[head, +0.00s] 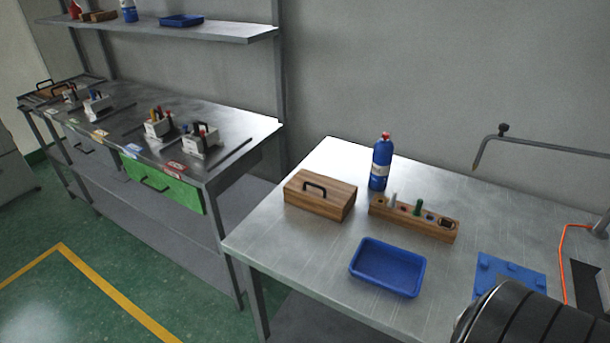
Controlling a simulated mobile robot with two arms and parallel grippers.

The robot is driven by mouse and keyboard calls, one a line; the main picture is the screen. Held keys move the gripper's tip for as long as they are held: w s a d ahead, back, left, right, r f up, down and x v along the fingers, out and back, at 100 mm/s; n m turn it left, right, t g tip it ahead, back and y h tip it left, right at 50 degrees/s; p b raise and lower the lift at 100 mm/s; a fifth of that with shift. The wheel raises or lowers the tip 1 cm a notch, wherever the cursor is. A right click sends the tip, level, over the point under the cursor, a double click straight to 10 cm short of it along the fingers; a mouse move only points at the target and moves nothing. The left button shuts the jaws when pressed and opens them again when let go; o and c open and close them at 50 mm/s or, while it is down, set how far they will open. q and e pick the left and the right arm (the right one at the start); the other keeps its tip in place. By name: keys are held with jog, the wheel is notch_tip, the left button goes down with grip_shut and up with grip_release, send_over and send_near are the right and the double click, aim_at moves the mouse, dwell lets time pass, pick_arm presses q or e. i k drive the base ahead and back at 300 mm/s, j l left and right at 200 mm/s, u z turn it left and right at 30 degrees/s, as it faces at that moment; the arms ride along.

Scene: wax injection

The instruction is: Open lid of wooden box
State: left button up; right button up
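The wooden box (317,207) stands on the near metal table, towards its left end. Its lid (334,186) is shut and carries a black arched handle (315,188) on top. Neither of my grippers is in the head view. Nothing touches the box.
A blue bottle (381,163) stands behind the box, and a wooden tool holder (413,218) stands to its right. A blue tray (387,267) lies in front. A blue plate (510,272) lies farther right. The metal table (290,243) is bare left of the tray. Another workbench (236,130) stands at left.

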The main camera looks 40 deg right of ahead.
aim_at(330, 194)
jog(key=i+z, duration=0.35)
jog(key=i+j+z, duration=0.1)
jog(key=z, duration=0.25)
jog(key=i+j+z, duration=0.15)
jog(key=z, duration=0.65)
jog(key=i+j, duration=0.05)
